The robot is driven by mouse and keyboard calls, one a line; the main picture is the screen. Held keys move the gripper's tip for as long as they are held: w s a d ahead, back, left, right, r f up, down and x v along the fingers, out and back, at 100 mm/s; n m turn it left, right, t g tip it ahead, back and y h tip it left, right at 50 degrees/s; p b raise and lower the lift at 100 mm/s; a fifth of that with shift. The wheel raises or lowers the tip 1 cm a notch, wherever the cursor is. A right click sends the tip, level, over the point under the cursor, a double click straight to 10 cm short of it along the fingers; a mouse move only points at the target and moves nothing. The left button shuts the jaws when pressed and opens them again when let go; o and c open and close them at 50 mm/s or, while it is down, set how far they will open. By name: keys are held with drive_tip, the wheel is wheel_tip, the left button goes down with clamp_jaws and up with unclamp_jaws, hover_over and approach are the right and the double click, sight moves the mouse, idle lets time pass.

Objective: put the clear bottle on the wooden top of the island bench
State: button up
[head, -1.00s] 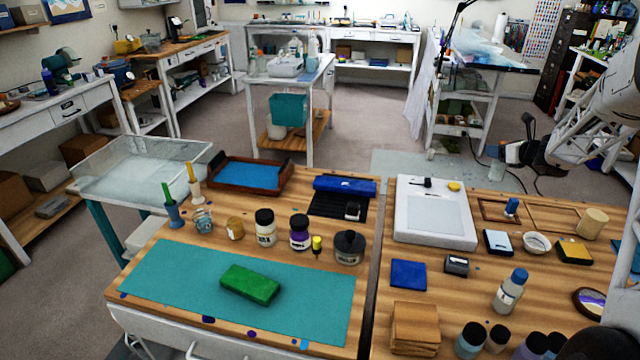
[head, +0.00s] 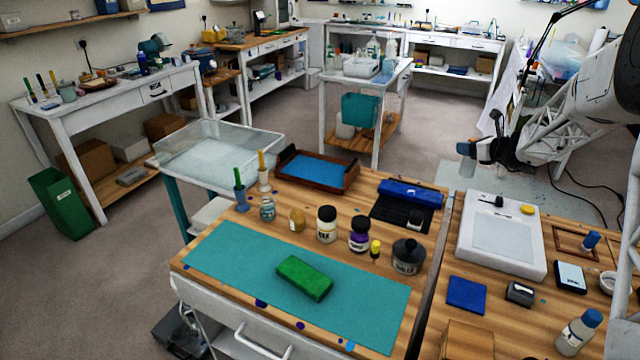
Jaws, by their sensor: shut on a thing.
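My gripper (head: 474,150) is at the end of my arm, at the right of the head view. It is shut on a small clear bottle (head: 465,168), which hangs in the air over the floor behind the benches. The bottle looks pale and roughly upright; its upper part is partly hidden by the jaws. A wooden-topped bench (head: 222,215) stands in the foreground, in front of and below the gripper. A gap divides its top from a second wooden top (head: 440,300) at the right.
The left top carries a teal mat (head: 230,255), a green block (head: 304,278), several jars and a brown tray (head: 300,183). The right top carries a white panel (head: 500,262) and small items. A clear basin (head: 265,150) stands at left. Bare wood shows between jars and tray.

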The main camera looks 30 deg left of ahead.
drive_tip(key=s+a+n+g+y, duration=0.1)
drive_tip(key=s+a, duration=0.7)
drive_tip(key=a, duration=1)
drive_tip(key=s+a+n+g, duration=0.4)
drive_tip(key=s+a, duration=0.4)
drive_tip(key=a, duration=1.1)
drive_tip(key=s+a+n+g+y, duration=0.1)
drive_tip(key=s+a, duration=0.7)
drive_tip(key=a, duration=1.1)
drive_tip(key=shift+s+n+g+y, duration=0.3)
drive_tip(key=shift+n+g, duration=0.5)
drive_tip(key=shift+g, duration=0.4)
wheel_tip(320, 180, down, 6)
drive_tip(key=shift+f, duration=0.1)
drive_tip(key=shift+f, duration=1.85)
drive_tip(key=shift+f, duration=0.15)
